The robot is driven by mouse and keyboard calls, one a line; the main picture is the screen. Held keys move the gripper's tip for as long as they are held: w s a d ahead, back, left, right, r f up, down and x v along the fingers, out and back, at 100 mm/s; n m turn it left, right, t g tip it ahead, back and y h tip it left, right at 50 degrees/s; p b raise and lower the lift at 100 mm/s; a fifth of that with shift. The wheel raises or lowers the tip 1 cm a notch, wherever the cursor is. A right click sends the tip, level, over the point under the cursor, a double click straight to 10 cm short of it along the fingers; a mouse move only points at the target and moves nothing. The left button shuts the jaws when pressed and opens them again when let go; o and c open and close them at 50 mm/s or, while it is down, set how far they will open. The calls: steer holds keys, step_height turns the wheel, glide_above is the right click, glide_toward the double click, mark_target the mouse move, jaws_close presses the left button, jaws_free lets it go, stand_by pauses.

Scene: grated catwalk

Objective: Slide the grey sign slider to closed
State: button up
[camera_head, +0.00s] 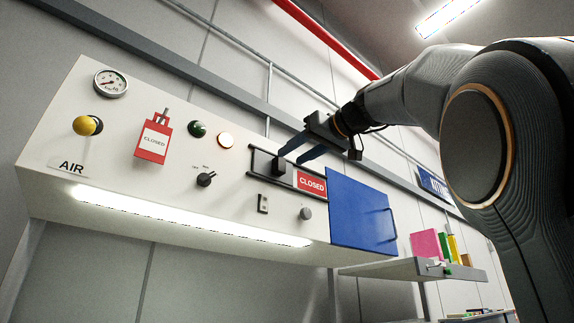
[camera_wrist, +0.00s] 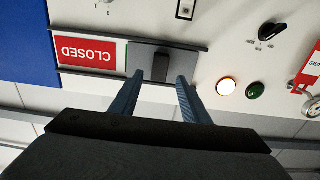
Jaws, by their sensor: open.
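The grey sign slider (camera_head: 263,163) sits at the left part of its black-railed track on the white panel. It also shows in the wrist view (camera_wrist: 190,62), where the panel appears upside down. Its dark knob (camera_wrist: 160,67) stands out from the plate. A red CLOSED sign (camera_head: 311,182) is uncovered to the slider's right; in the wrist view (camera_wrist: 86,52) a thin green strip shows between sign and slider. My gripper (camera_head: 292,157) is open. In the wrist view its blue fingertips (camera_wrist: 158,80) lie on either side of the knob, with no clear contact.
A blue door (camera_head: 360,215) with a handle is right of the track. A shelf (camera_head: 400,268) with coloured items stands lower right.

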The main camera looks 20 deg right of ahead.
steer(key=shift+v, duration=1.25)
